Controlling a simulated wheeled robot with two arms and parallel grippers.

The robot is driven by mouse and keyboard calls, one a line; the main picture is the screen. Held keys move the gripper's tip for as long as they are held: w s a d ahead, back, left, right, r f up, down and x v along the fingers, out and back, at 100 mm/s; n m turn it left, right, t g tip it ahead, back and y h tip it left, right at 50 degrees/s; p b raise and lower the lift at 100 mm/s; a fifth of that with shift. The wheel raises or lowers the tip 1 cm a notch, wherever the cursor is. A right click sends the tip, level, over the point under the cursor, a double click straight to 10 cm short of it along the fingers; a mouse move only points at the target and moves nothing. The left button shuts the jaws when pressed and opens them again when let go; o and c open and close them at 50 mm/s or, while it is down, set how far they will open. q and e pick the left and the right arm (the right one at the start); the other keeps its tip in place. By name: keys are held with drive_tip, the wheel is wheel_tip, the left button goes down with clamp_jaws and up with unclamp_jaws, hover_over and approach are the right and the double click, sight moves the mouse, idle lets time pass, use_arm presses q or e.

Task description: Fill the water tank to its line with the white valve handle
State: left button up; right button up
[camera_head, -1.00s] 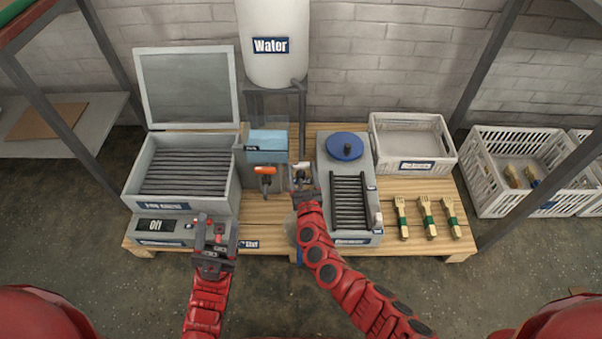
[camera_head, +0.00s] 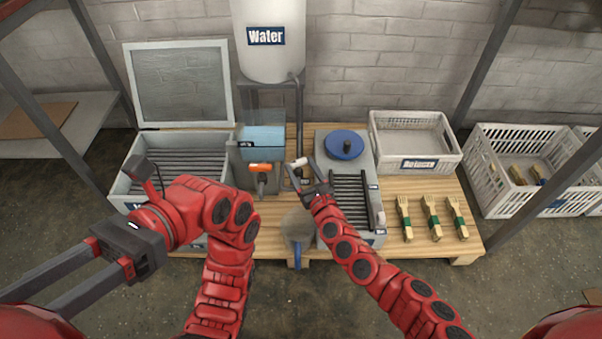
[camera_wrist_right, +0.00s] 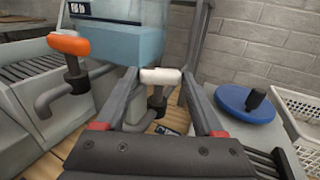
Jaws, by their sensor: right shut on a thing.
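The clear water tank (camera_head: 262,138) holds blue water in its lower part, with clear wall above it; I cannot make out a fill line. The tank also shows in the right wrist view (camera_wrist_right: 130,42). The white valve handle (camera_head: 299,162) is on the pipe right of the tank. In the right wrist view the white handle (camera_wrist_right: 160,75) lies between the fingertips of my right gripper (camera_wrist_right: 160,78), which is shut on it. My left gripper (camera_head: 28,300) is at the lower left, its fingers apart and empty, away from the tank.
An orange handle (camera_head: 260,168) is on the valve below the tank. An open-lidded box (camera_head: 128,178) is left, partly behind my left arm. A blue disc (camera_head: 344,145), a white bin (camera_head: 413,161) and several wooden forks are right.

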drive_tip(key=shift+d+f+n+y+b, duration=0.15)
drive_tip(key=shift+n+y+b, duration=0.2)
drive_tip(key=shift+b, duration=0.7)
drive_tip(key=shift+g, duration=0.3)
drive_tip(key=shift+n+y+b, duration=0.25)
drive_tip(key=shift+y+b, duration=0.1)
drive_tip(key=shift+b, duration=0.55)
use_arm(q)
drive_tip(key=s+a+f+m+t, duration=0.1)
drive_tip(key=s+a+f+t, duration=0.3)
drive_tip(key=f, duration=0.3)
drive_tip(key=shift+s+a+f+b, duration=0.35)
drive_tip(key=shift+s+a, duration=0.1)
drive_tip(key=shift+a, duration=0.15)
use_arm(e)
drive_tip(key=shift+w, duration=0.1)
drive_tip(key=shift+r, duration=0.2)
drive_tip(key=o, duration=1.4)
